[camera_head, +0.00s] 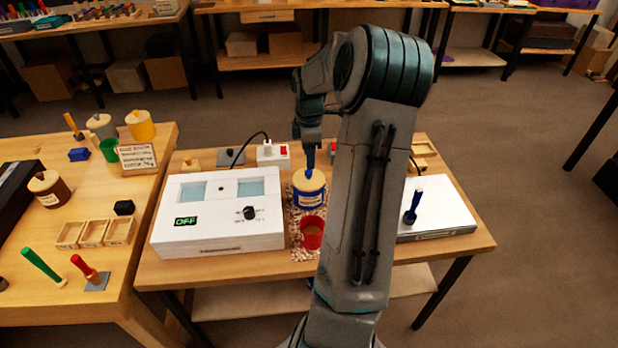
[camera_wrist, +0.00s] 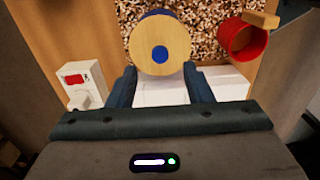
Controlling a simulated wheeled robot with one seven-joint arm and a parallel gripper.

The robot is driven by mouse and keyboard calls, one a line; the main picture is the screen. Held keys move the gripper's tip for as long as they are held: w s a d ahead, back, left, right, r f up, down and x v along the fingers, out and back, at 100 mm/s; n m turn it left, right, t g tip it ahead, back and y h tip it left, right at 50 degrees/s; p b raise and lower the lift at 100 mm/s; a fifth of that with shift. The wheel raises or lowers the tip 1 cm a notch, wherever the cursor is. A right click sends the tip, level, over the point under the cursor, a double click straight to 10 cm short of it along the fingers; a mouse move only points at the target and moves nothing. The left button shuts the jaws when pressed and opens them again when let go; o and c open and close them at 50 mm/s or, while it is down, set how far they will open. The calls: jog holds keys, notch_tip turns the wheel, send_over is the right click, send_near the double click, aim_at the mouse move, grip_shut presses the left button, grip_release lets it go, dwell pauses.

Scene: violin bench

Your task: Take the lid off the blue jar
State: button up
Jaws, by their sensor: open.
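The blue jar (camera_head: 309,197) stands on a speckled mat on the middle table, with a pale label on its front. Its round wooden lid (camera_head: 309,180) is on top. In the wrist view the lid (camera_wrist: 158,48) shows from above with a blue knob (camera_wrist: 159,54) at its middle. My gripper (camera_wrist: 158,80) is open, its two dark fingers apart below the lid's near edge in that view, with nothing between them that I can see held. In the head view my gripper (camera_head: 311,165) is just above the jar, and my arm hides part of the table.
A red cup (camera_head: 312,232) stands in front of the jar; the wrist view shows a wooden piece at its rim. A white box with an OFF display (camera_head: 215,240) is left. A white socket block (camera_head: 273,154) is behind. A white plate with a blue-handled tool (camera_head: 411,205) is right.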

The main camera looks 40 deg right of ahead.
aim_at(309, 172)
notch_tip(309, 172, down, 6)
jog(key=shift+r+p, duration=0.15)
jog(key=shift+p, duration=0.35)
jog(key=shift+c, duration=0.4)
grip_shut()
